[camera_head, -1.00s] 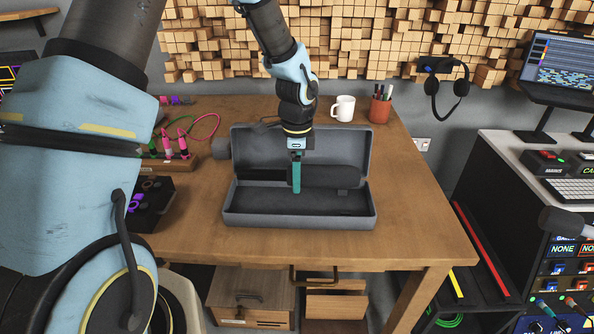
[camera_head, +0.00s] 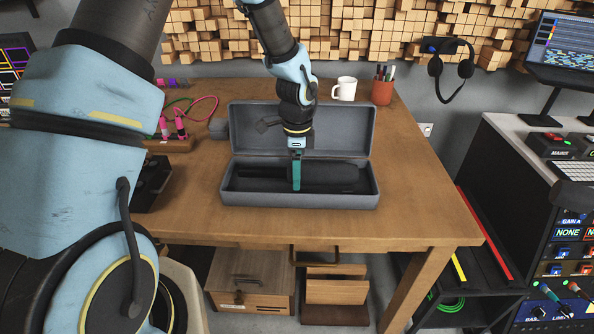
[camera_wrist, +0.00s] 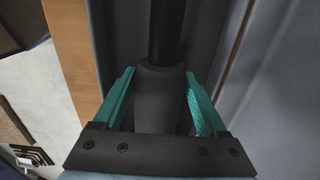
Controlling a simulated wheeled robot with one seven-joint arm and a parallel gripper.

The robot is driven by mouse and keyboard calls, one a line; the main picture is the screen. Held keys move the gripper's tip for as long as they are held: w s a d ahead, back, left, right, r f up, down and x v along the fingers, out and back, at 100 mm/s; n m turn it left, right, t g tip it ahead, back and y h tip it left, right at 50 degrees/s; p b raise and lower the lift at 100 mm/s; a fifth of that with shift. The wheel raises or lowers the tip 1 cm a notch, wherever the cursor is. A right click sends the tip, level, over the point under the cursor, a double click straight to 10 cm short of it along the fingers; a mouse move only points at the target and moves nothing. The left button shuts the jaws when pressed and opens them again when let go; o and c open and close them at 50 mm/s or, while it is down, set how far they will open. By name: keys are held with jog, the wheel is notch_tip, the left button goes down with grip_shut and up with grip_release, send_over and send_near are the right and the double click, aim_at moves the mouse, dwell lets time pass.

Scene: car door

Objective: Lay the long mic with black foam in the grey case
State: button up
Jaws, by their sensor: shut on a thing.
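The open grey case (camera_head: 300,200) stands on the wooden table, its lid (camera_head: 340,125) raised at the back. The long dark mic with black foam (camera_head: 330,178) lies level, lengthwise over the case's lower half. It appears within the case's outline, low down; whether it touches the floor cannot be told. My gripper (camera_head: 296,186) points down with teal fingers shut on the mic near its middle. In the wrist view, the fingers (camera_wrist: 160,105) stand on either side of the thick foam (camera_wrist: 158,88), and the thinner black shaft (camera_wrist: 166,30) runs on beyond it.
A white mug (camera_head: 345,88) and a pen pot (camera_head: 382,92) stand behind the case to the right. Pink and black plugs (camera_head: 172,128) on a wooden block sit to the left. The table (camera_head: 410,190) is clear to the right and in front of the case.

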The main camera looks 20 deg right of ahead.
jog(key=o, duration=1.5)
notch_tip(320, 180, up, 11)
jog(key=shift+f+b, duration=0.1)
jog(key=shift+b, duration=0.5)
jog(key=s+a+r+n, duration=0.1)
jog(key=s+a+n, duration=0.1)
jog(key=a+n, duration=0.9)
jog(key=s+a+r+n+t, duration=0.1)
jog(key=a+n, duration=1)
jog(key=a, duration=0.9)
jog(key=shift+s+r+t, duration=0.2)
jog(key=shift+s+t, duration=0.1)
jog(key=shift+s, duration=0.05)
